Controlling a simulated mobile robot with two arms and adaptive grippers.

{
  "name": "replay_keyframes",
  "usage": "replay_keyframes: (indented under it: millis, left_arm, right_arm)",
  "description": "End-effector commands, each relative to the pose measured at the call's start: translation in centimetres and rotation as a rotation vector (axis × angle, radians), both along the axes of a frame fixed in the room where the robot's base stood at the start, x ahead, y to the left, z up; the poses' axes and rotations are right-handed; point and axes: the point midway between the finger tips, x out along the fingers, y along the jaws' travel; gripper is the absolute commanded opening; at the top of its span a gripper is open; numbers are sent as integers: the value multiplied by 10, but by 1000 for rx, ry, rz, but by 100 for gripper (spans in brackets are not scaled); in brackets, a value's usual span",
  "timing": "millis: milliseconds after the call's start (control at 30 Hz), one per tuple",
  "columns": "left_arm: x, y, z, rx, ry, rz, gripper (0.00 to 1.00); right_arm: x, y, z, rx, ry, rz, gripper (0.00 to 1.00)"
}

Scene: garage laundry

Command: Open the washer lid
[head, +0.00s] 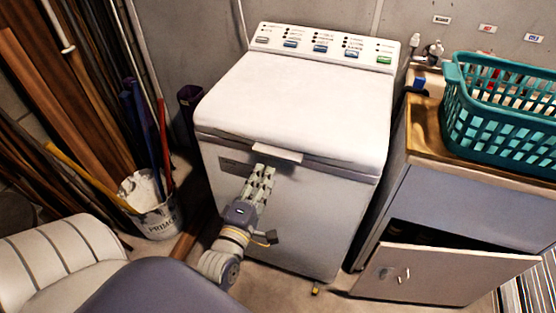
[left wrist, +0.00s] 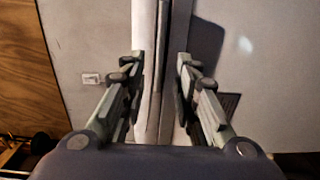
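The white washer (head: 285,210) stands against the back wall. Its lid (head: 300,105) is down, lying closed on the body. A pale handle lip (head: 277,152) sticks out at the middle of the lid's front edge. My left gripper (head: 264,172) is at the washer's front, just below this lip, with its fingers pointing up at it. In the left wrist view the fingers of my left gripper (left wrist: 160,75) stand apart, with a narrow vertical edge of the washer (left wrist: 163,40) between them. Whether they touch it I cannot tell. My right gripper is not in view.
A cabinet (head: 465,200) with a partly open door (head: 430,273) stands right of the washer, with a teal basket (head: 500,125) on top. A bucket (head: 152,208) with tools and wooden boards (head: 60,80) stand to the left. The lid's top is clear.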

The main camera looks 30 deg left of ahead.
Motion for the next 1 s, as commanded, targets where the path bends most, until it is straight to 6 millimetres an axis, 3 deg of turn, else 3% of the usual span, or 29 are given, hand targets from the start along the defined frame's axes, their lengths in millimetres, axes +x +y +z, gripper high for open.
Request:
replay_keyframes:
  millis: [167,433,600,900,1000]
  left_arm:
    - [33,7,3,2,-4,0,28]
    - [71,17,1,2,-1,0,28]
    - [82,19,0,2,1,0,28]
    - [84,20,0,2,3,0,28]
    - [83,20,0,2,3,0,8]
  right_arm:
    - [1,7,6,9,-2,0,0]
    - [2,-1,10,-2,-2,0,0]
    - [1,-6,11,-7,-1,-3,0]
    - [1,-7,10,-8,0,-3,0]
    - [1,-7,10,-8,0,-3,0]
